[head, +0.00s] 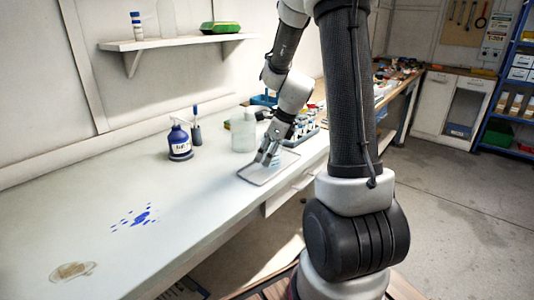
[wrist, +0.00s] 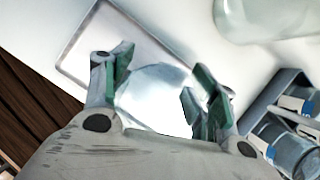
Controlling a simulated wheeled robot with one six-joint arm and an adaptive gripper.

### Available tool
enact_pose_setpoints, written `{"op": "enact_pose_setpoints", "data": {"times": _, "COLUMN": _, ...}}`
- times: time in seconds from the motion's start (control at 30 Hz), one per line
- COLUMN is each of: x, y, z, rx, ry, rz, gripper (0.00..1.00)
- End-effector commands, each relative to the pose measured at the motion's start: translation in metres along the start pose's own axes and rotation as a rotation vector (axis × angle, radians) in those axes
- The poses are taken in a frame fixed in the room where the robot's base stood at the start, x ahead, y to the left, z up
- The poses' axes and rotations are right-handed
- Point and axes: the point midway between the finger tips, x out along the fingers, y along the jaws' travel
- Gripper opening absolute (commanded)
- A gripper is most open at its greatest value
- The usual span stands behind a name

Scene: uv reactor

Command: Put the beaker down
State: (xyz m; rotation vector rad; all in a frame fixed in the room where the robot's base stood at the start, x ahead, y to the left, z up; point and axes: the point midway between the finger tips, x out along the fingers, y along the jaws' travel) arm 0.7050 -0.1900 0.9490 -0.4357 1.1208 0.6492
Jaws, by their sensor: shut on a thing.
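The beaker (wrist: 155,92) is clear glass and sits between the green-padded fingers of my gripper (wrist: 160,95) in the wrist view. My gripper is shut on it. In the head view my gripper (head: 269,155) is low over a shallow grey tray (head: 258,177) on the white bench, and the beaker shows as a pale shape (head: 277,159) beside the fingers. The tray also shows in the wrist view (wrist: 112,35), behind the beaker. Whether the beaker's base touches the tray is hidden.
A clear jar (head: 243,133) stands just behind the tray. A rack of vials (wrist: 287,130) is close on the right. A blue-labelled bottle (head: 180,143) stands further left.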

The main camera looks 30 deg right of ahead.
Motion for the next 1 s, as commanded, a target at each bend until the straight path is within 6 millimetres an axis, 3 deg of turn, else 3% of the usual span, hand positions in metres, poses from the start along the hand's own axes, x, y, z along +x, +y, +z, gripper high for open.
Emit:
{"op": "enact_pose_setpoints", "data": {"times": 0.2, "x": 0.003, "y": 0.0, "z": -0.001, "rx": 0.0, "ry": 0.0, "rz": 0.001, "gripper": 0.34}}
{"op": "enact_pose_setpoints", "data": {"times": 0.23, "x": 0.002, "y": 0.0, "z": -0.001, "rx": -0.001, "ry": 0.0, "rz": 0.0, "gripper": 0.64}}
{"op": "enact_pose_setpoints", "data": {"times": 0.33, "x": 0.002, "y": 0.0, "z": -0.001, "rx": -0.001, "ry": 0.0, "rz": 0.0, "gripper": 0.82}}
{"op": "enact_pose_setpoints", "data": {"times": 0.73, "x": -0.002, "y": 0.0, "z": 0.001, "rx": -0.001, "ry": -0.001, "rz": -0.001, "gripper": 0.82}}
{"op": "enact_pose_setpoints", "data": {"times": 0.87, "x": -0.02, "y": -0.001, "z": 0.001, "rx": -0.002, "ry": -0.003, "rz": -0.003, "gripper": 0.82}}
{"op": "enact_pose_setpoints", "data": {"times": 1.0, "x": -0.052, "y": -0.001, "z": 0.001, "rx": -0.002, "ry": -0.003, "rz": -0.006, "gripper": 0.82}}
